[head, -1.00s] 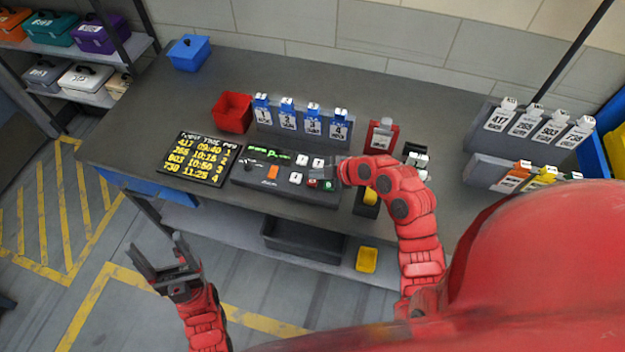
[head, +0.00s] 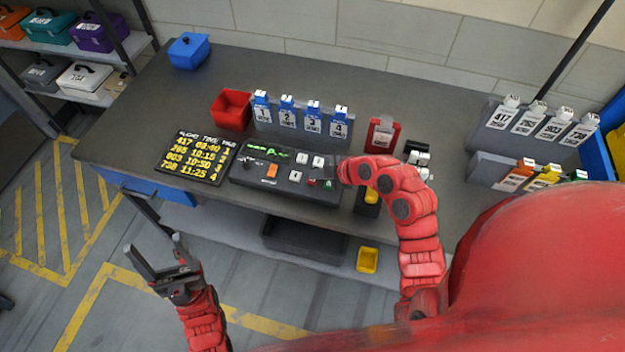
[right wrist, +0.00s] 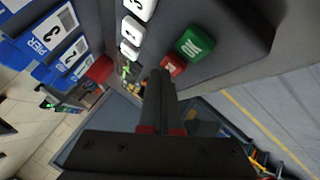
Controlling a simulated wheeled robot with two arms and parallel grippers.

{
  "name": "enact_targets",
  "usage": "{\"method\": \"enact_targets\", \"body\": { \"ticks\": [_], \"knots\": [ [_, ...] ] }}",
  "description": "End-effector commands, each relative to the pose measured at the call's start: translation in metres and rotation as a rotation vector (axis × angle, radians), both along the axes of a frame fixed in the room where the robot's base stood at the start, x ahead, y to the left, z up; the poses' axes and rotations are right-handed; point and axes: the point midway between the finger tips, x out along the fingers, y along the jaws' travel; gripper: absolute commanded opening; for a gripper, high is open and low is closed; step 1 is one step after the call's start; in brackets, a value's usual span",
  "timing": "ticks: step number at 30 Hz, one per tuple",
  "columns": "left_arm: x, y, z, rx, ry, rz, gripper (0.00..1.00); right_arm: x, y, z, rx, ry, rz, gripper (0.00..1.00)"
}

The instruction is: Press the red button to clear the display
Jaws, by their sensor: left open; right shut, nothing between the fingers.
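The dark control panel (head: 252,181) lies on the workbench, with a small green-lit display (head: 265,152) along its top. The red button (head: 312,183) is near the panel's right end, beside the green OK button (head: 328,184). In the right wrist view, the red button (right wrist: 173,66) is partly covered by the fingertips of my right gripper (right wrist: 158,74). The green OK button (right wrist: 193,44) is just beyond it. My right gripper is shut and empty; I cannot tell whether it touches the red button. My left gripper (head: 155,262) is open and empty, in front of the bench.
A board with yellow flight times (head: 198,158) lies left of the panel. Numbered tags (head: 300,118) stand behind it, with a red bin (head: 232,110) to their left. White keys (right wrist: 138,9) sit near my right fingers. The bench's back middle is clear.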

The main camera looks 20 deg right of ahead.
Motion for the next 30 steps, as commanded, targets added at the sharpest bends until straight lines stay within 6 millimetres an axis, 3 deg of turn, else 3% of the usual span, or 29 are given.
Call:
{"method": "enact_targets", "body": {
  "ticks": [30],
  "knots": [
    [0.0, 0.0, -0.0083, 0.0, 0.0, 0.0, 0.77, 0.0001, 0.0001, -0.0056, -0.001, 0.0, 0.001, 0.0]
  ]
}}
